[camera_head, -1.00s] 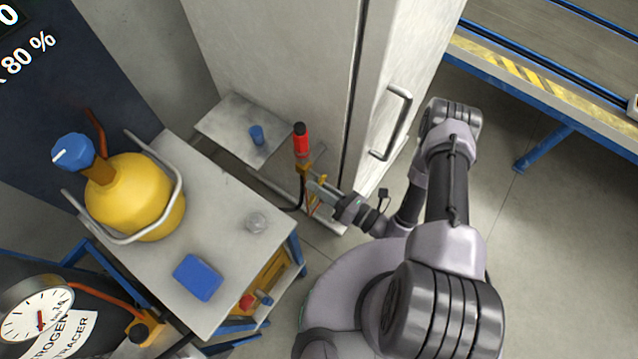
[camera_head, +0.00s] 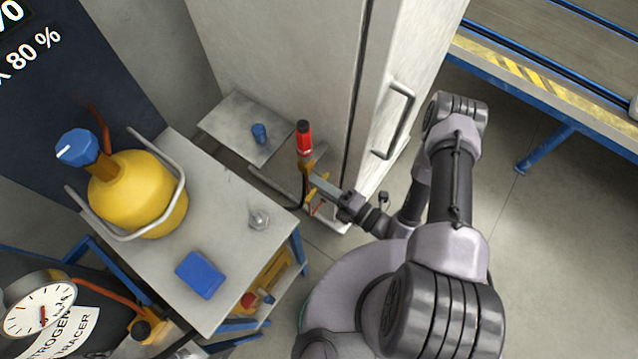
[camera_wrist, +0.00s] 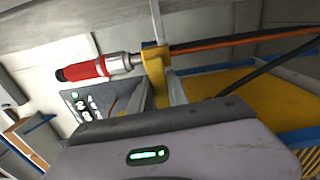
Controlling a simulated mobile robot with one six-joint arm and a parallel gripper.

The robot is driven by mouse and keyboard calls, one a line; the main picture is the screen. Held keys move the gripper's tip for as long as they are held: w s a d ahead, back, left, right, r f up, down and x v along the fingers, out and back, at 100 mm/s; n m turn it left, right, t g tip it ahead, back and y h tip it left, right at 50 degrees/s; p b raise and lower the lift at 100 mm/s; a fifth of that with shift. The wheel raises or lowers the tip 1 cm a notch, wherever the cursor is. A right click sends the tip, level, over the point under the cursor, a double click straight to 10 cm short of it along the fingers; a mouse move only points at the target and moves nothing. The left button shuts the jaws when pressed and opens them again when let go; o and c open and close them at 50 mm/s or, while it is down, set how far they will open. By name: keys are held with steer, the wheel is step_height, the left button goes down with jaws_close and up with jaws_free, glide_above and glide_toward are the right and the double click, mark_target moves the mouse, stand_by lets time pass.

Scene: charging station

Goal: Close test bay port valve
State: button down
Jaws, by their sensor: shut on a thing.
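My gripper (camera_head: 320,186) reaches left from my arm, beside the tall light cabinet. It is shut on the yellow part (camera_head: 309,170) of a red-handled fitting. The red handle (camera_head: 304,138) stands up above the jaws in the head view. In the wrist view the same red handle (camera_wrist: 86,70) has a black end, a silver collar and a yellow block (camera_wrist: 156,66) between my fingers (camera_wrist: 158,92). An orange line and a black hose run off to the right. I cannot tell for sure which part is the test bay port valve.
A small blue piece (camera_head: 259,133) sits on a metal shelf (camera_head: 230,119) behind the fitting. A cart (camera_head: 225,260) holds a yellow cylinder (camera_head: 135,203) and a blue block (camera_head: 200,275). The cabinet door handle (camera_head: 402,120) juts out near my arm. Open floor lies right.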

steer(key=shift+m, duration=0.4)
steer(key=c, duration=1.3)
jaws_free()
